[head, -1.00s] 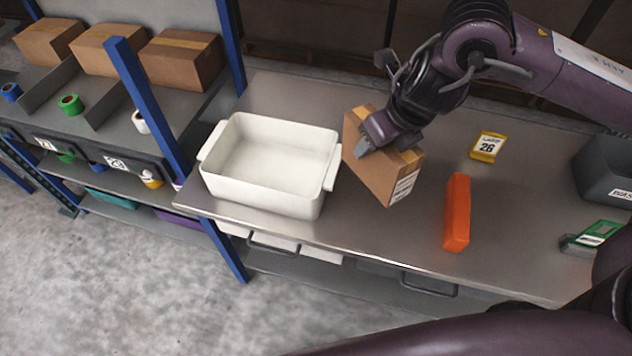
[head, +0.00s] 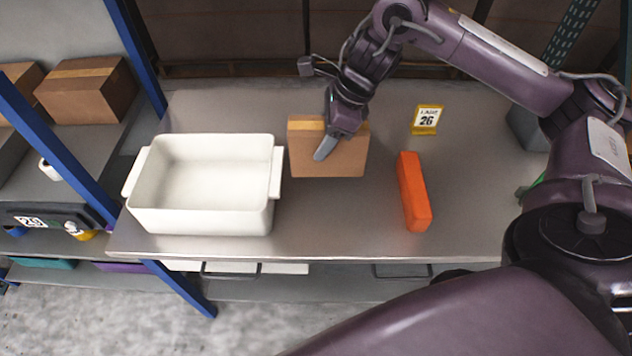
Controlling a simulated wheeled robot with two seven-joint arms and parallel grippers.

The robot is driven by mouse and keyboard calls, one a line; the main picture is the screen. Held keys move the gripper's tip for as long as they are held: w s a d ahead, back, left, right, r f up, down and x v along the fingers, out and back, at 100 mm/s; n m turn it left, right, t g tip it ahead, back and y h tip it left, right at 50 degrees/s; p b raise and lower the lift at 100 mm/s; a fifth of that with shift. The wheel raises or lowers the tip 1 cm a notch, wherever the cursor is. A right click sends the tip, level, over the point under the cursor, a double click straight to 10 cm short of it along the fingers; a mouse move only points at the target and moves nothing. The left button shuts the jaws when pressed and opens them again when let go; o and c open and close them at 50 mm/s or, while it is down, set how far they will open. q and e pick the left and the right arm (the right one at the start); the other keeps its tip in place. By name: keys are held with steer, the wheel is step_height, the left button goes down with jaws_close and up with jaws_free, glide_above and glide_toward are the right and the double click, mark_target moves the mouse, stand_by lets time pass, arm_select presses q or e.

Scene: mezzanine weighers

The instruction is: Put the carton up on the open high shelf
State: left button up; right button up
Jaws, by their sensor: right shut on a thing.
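The brown carton (head: 348,161) with a tan tape strip is at the middle of the metal bench, just right of the white tub. My right gripper (head: 330,143) reaches down from above and is shut on the carton, one grey finger across its near side. The carton looks about level; whether its underside touches the bench I cannot tell. My left gripper is out of view. No open high shelf is clearly seen; a blue-posted rack (head: 62,178) at the left bears other cartons (head: 85,95).
The white tub (head: 205,222) stands empty on the bench (head: 330,225). An orange block (head: 413,190) and a yellow tag marked 26 (head: 426,120) lie right of the carton. A blue post (head: 135,50) rises at the bench's left end. Bare bench lies in front of the carton.

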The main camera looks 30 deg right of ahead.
mark_target(323, 165)
step_height(323, 165, down, 9)
steer(key=b, duration=0.3)
steer(key=shift+r, duration=0.1)
step_height(323, 165, down, 2)
steer(key=shift+f, duration=0.4)
steer(key=o, duration=1.3)
steer(key=shift+f, duration=0.1)
steer(key=shift+c, duration=0.2)
